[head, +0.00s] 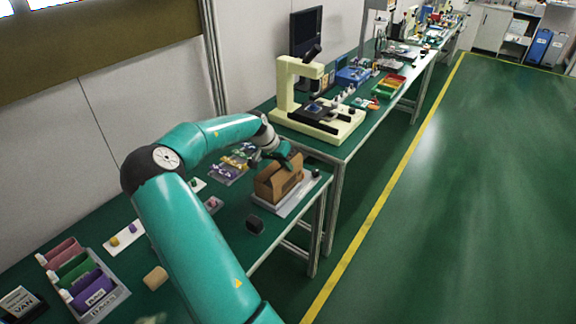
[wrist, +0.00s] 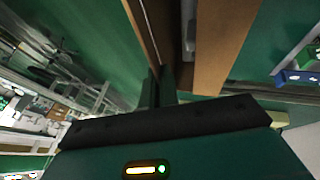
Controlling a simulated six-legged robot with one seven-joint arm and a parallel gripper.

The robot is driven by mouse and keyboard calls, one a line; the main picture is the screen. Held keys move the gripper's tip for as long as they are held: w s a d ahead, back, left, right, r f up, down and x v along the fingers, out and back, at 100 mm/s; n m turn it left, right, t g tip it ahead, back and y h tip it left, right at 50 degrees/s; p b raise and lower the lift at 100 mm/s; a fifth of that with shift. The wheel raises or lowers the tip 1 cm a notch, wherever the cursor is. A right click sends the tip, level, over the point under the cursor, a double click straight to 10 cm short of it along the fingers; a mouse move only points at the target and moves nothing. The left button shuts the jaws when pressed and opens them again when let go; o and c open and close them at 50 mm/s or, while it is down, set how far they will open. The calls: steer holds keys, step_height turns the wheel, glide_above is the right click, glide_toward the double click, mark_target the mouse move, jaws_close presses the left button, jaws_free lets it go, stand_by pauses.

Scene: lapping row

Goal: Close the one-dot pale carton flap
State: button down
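The brown carton (head: 272,190) stands on a pale tray on the green bench in the head view, with a flap raised along its top. My gripper (head: 285,158) is at the carton's top, close to its far edge. In the wrist view my gripper's fingers (wrist: 158,88) are close together, with the thin brown carton edge (wrist: 143,32) running down to their tips. A wide brown carton panel (wrist: 226,45) is to the right, with the carton's dark inside between. I cannot tell whether the fingers touch the edge. No dot mark can be made out.
The pale tray (head: 307,187) has a small dark knob at its right. A cream microscope (head: 318,117) stands behind on the adjoining bench. A rack of coloured holders (head: 84,280) is at the lower left.

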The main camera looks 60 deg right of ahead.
steer(key=g, duration=0.1)
steer(key=w+g, duration=0.1)
steer(key=f+n+g, duration=0.1)
steer(key=g, duration=0.1)
steer(key=shift+w+d, duration=0.15)
steer(key=shift+w, duration=0.1)
steer(key=shift+w+f+n+g, duration=0.2)
steer(key=shift+g, duration=0.65)
steer(key=shift+w+f+n+g, duration=0.15)
steer(key=shift+n+g, duration=0.05)
steer(key=shift+g, duration=0.65)
steer(key=c, duration=1.6)
jaws_free()
steer(key=shift+c, duration=0.2)
